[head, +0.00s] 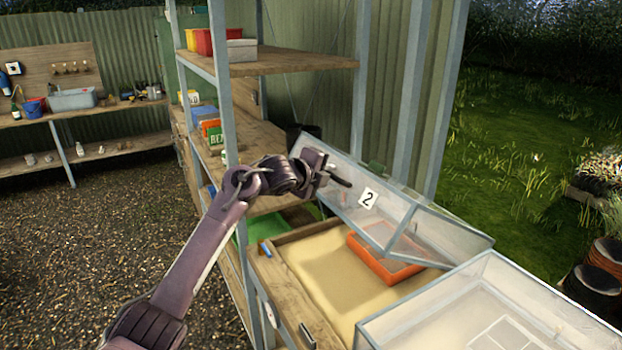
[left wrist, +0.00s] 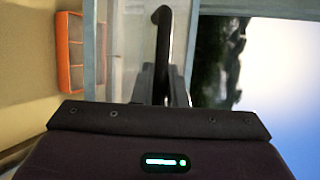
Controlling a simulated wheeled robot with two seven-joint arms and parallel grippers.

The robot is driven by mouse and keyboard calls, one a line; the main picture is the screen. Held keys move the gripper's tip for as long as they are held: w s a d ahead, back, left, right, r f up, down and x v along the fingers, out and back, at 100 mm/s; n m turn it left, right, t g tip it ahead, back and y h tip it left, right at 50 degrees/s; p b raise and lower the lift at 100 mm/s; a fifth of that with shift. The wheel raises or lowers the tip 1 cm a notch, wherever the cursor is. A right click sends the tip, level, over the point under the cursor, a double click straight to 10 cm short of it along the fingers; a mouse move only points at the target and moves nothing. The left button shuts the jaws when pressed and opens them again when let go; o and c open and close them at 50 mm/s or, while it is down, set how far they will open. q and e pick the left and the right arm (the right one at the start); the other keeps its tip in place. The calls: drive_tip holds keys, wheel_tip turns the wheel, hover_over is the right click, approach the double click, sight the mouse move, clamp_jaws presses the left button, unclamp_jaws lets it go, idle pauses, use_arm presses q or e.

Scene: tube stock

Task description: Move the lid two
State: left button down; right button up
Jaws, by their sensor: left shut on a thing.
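Lid two (head: 385,215) is a clear panelled cover with a grey frame and a white "2" label (head: 367,198). It stands tilted up over the sand bed (head: 325,270). My left gripper (head: 335,178) is at the lid's upper left part, shut on its dark handle (head: 344,183). In the left wrist view the black handle (left wrist: 162,45) rises from between the fingers (left wrist: 162,85), beside the lid's grey frame (left wrist: 103,50). My right gripper is in neither view.
An orange tray (head: 372,262) lies on the sand, partly seen through the lid; it also shows in the left wrist view (left wrist: 70,50). A second clear cover (head: 480,300) is at the lower right. Shelf posts (head: 222,90) and a wooden shelf (head: 270,62) stand close by my left arm.

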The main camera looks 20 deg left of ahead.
use_arm(q)
drive_tip(key=shift+w+d+r+p, duration=0.2)
drive_tip(key=shift+w+d+r, duration=0.35)
drive_tip(key=shift+r, duration=0.2)
drive_tip(key=shift+w+d+r+p, duration=0.25)
drive_tip(key=shift+w+d+r, duration=0.25)
drive_tip(key=shift+r, duration=0.3)
drive_tip(key=shift+w+d+r+p, duration=0.2)
drive_tip(key=shift+w+d+r, duration=0.3)
drive_tip(key=shift+r, duration=0.25)
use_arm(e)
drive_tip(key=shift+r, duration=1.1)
use_arm(q)
drive_tip(key=shift+w, duration=0.1)
drive_tip(key=c, duration=1.5)
unclamp_jaws()
drive_tip(key=shift+o, duration=0.2)
drive_tip(key=shift+a, duration=0.15)
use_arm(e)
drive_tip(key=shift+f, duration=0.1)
use_arm(q)
drive_tip(key=shift+s+a+r, duration=0.1)
drive_tip(key=shift+s, duration=0.3)
drive_tip(key=b+v, duration=0.2)
drive_tip(key=v, duration=0.5)
drive_tip(key=shift+b, duration=0.35)
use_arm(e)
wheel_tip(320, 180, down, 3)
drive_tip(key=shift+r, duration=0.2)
